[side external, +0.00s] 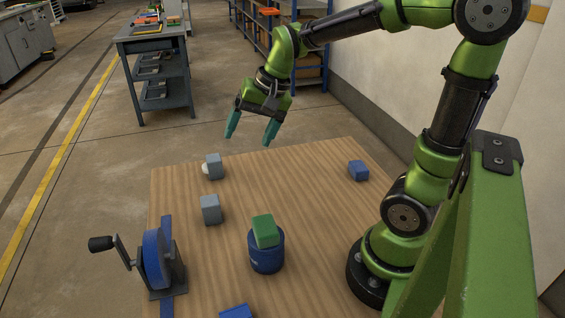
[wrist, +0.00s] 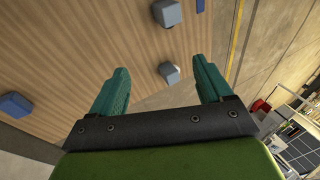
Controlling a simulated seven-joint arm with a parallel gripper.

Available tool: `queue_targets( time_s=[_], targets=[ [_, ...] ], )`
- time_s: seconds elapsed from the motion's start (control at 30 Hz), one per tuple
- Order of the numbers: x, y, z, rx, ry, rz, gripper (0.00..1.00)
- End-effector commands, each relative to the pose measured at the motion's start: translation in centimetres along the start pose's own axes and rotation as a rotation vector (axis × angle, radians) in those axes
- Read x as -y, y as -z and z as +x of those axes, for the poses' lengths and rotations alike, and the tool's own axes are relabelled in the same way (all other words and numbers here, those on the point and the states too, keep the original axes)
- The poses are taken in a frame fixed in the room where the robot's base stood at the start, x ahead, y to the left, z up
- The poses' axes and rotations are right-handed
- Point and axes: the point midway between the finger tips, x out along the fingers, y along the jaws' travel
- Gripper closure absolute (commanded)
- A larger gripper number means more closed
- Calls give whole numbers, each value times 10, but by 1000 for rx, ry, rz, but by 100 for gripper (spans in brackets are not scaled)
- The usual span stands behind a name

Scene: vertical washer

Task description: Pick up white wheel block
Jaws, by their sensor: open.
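The white wheel block (side external: 214,166) is a grey block with a small white round part on its left side. It sits on the wooden table (side external: 310,200) near the far left edge. In the wrist view it lies on the table (wrist: 90,45) as a grey block (wrist: 169,74) with a bit of white showing, seen between the two fingers. My gripper (side external: 250,133) is open and empty, with teal fingers pointing down. It hangs above the far edge of the table, apart from the block and to its right in the side view.
A plain grey block (side external: 210,209) is nearer the camera. A green block (side external: 265,230) rests on a blue round container (side external: 267,257). A blue wheel with a crank (side external: 155,260) stands at the left edge. Blue blocks lie at the far right (side external: 358,171) and front (side external: 236,312).

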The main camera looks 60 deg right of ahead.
Motion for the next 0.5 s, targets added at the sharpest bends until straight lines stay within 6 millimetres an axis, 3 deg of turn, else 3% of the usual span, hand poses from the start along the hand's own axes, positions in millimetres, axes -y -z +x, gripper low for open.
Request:
queue_targets(
  time_s=[0.1, 0.3, 0.5],
  targets=[
    [3, 48, 27, 47, -43, 276, 21],
    [0, 122, 74, 94, -104, 778, 21],
    [4, 172, 102, 116, -131, 1239, 21]
  ],
)
